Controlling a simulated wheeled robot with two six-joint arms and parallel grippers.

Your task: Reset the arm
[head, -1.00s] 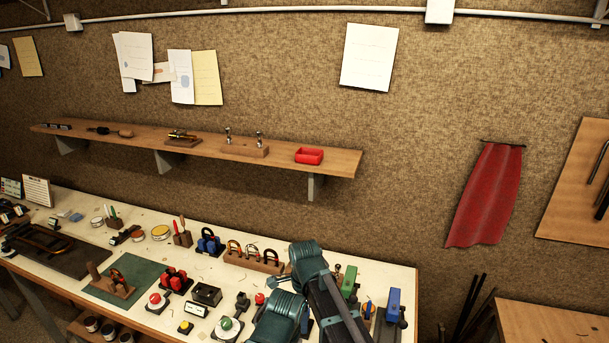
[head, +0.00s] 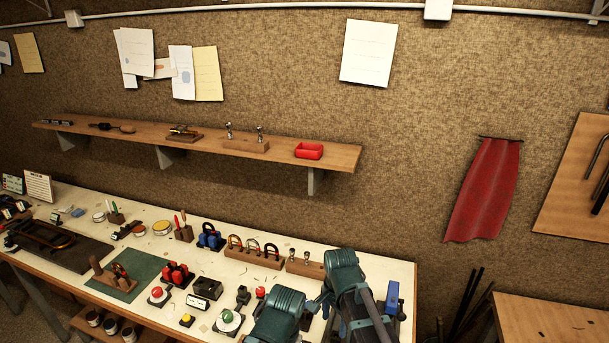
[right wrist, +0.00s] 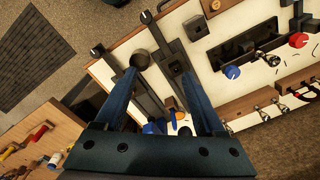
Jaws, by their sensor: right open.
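My right arm (head: 345,280) rises over the right end of the cream-topped workbench (head: 285,283) in the head view. Its gripper shows clearly in the right wrist view, where the blue fingers (right wrist: 160,73) stand apart and no object is clamped between them. A dark round knob (right wrist: 140,59) and dark bars show between and beyond the fingertips; I cannot tell the distance to them. My left gripper is in neither view.
Near my arm on the bench are a blue tool (head: 392,292), a wooden block with silver pegs (head: 305,265) and a green button (head: 227,317). A red cloth (head: 484,190) hangs at right.

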